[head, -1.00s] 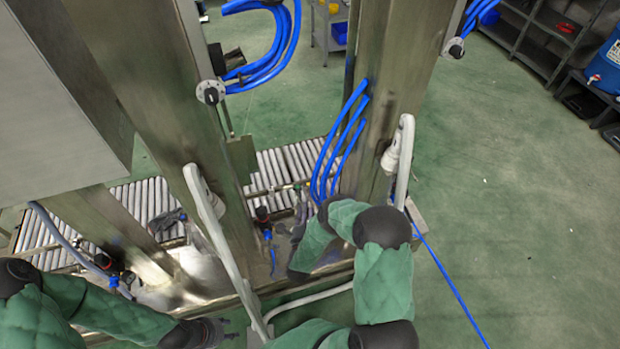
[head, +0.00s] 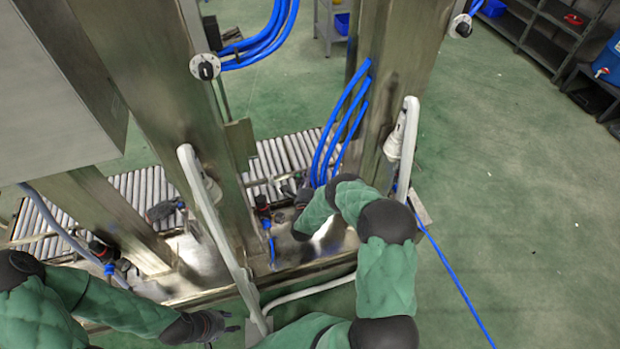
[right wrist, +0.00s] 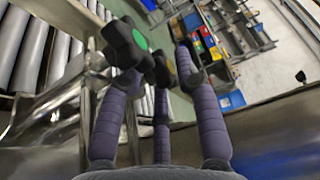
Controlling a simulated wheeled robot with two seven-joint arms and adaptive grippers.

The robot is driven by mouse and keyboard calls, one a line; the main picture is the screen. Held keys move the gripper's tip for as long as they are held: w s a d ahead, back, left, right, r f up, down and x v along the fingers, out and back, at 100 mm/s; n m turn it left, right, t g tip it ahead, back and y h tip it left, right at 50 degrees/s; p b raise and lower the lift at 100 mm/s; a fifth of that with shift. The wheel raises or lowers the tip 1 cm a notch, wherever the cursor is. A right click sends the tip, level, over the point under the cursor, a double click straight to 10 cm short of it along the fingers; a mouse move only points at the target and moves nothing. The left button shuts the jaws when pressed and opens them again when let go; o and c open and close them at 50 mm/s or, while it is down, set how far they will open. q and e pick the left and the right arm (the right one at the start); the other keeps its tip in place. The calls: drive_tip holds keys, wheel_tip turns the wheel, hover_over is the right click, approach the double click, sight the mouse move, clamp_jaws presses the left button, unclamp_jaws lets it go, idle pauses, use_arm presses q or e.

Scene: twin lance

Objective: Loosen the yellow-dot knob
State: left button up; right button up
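In the right wrist view a black lobed knob (right wrist: 125,45) with a green dot stands at the upper left, close to the fingertips of my right gripper (right wrist: 150,72). Its fingers are spread, with no clear grip on the knob. A dark shape beside the knob may be a fingertip or another part.
Two steel posts (head: 150,110) stand ahead, with pale curved handles (head: 212,205) and blue hoses (head: 340,125) around them. A roller conveyor (head: 285,155) runs behind. A steel sill (head: 200,293) crosses in front. The green floor at the right is open, with shelves (head: 545,40) beyond.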

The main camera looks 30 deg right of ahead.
clamp_jaws()
drive_tip(key=shift+s+d+y, duration=0.1)
drive_tip(key=shift+y, duration=0.2)
drive_tip(key=n+t+y, duration=0.1)
drive_tip(key=n+y, duration=0.1)
drive_tip(key=n+t+y, duration=0.1)
drive_tip(key=n+y, duration=0.1)
drive_tip(key=y, duration=0.1)
drive_tip(key=shift+s+d+t, duration=0.1)
drive_tip(key=shift+d+t, duration=0.3)
drive_tip(key=shift+d+n+y, duration=0.1)
drive_tip(key=shift+n+y, duration=1.15)
drive_tip(key=shift+y, duration=0.7)
drive_tip(key=shift+d+n+y, duration=0.1)
drive_tip(key=shift+n+y, duration=1.15)
drive_tip(key=shift+y, duration=0.7)
drive_tip(key=shift+r, duration=0.1)
